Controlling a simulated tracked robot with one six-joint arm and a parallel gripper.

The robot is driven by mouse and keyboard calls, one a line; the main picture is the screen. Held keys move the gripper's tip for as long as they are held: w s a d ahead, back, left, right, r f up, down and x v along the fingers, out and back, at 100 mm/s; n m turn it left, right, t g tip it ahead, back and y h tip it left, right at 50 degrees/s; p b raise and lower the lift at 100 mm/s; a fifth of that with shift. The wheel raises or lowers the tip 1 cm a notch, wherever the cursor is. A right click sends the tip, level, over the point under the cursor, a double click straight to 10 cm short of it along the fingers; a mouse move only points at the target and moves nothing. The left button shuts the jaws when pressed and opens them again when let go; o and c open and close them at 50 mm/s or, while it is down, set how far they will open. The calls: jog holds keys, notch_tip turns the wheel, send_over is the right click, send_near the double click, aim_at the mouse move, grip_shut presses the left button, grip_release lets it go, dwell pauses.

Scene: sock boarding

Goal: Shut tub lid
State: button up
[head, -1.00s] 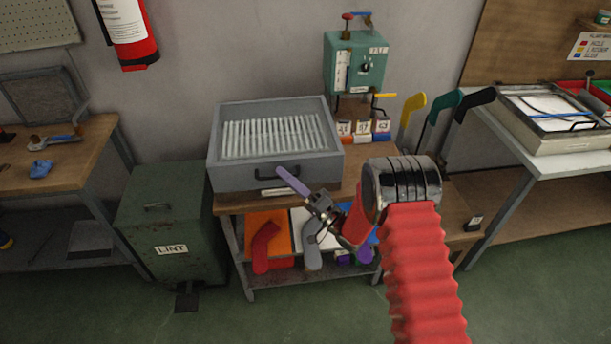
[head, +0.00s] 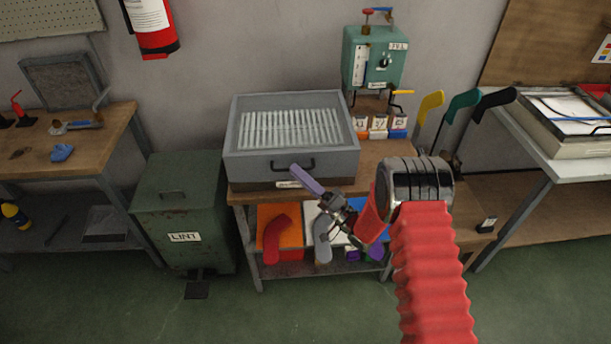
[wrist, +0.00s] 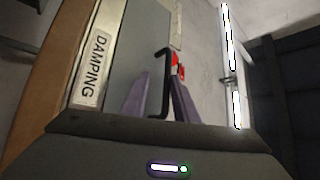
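The tub (head: 243,165) is a grey box on the middle bench, with a row of white slats inside its open-looking top. A black handle (head: 306,164) is on its front, and a white label sits below it. In the wrist view the label (wrist: 97,55) reads DAMPING. I cannot tell which part is the lid. My gripper (head: 300,175) has purple fingers and is at the front of the tub, by the handle. In the wrist view its fingers (wrist: 160,85) are apart, with the black handle (wrist: 164,100) showing between them. I cannot tell whether they touch it.
A green LINT bin (head: 183,215) stands left of the bench. A green control box (head: 375,58) is behind right. Yellow, teal and black foot forms (head: 431,100) stand at right. The bench's lower shelf holds coloured socks or forms.

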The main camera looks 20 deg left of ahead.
jog(key=v, duration=1.4)
jog(key=shift+a, duration=0.15)
